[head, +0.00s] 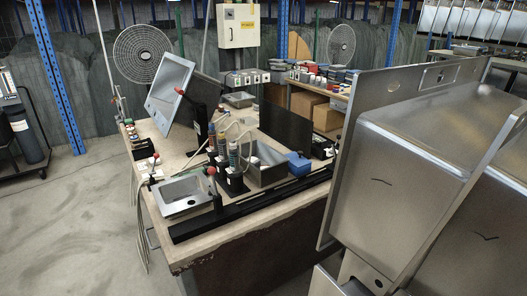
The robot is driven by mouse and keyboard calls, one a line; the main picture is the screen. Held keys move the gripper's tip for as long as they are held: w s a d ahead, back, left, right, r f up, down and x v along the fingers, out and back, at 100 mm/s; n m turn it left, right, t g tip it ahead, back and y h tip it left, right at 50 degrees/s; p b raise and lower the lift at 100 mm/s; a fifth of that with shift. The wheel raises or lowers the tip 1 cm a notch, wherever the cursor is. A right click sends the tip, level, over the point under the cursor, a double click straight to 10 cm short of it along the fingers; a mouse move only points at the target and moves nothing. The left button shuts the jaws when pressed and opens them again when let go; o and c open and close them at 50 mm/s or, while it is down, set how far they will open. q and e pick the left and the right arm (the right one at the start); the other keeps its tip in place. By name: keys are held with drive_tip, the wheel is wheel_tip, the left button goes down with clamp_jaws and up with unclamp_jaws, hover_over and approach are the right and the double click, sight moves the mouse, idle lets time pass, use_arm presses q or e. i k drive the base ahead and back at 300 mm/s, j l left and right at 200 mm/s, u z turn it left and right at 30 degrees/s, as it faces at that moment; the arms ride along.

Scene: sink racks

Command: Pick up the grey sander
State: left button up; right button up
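A workbench (215,228) stands in the middle of the head view. Several upright tools with pale hoses sit in black holders near its centre, among them a grey-blue one (233,156) at the front. They are too small for me to tell for sure which is the grey sander. Neither of my grippers is in view.
A small sink (183,194) lies at the bench's left front, by a long black rail (250,207). A grey bin (266,164) and blue box (298,163) sit to the right. Large steel sinks (410,180) block the right side. The floor (70,220) at left is open.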

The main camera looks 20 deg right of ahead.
sight(222, 159)
drive_tip(key=i+j+z, duration=0.35)
drive_tip(key=i+j, duration=0.15)
drive_tip(key=j, duration=0.15)
drive_tip(key=i+j+z, duration=0.4)
drive_tip(key=j, duration=0.35)
drive_tip(key=i+j+z, duration=0.15)
drive_tip(key=j, duration=0.25)
drive_tip(key=i, duration=0.05)
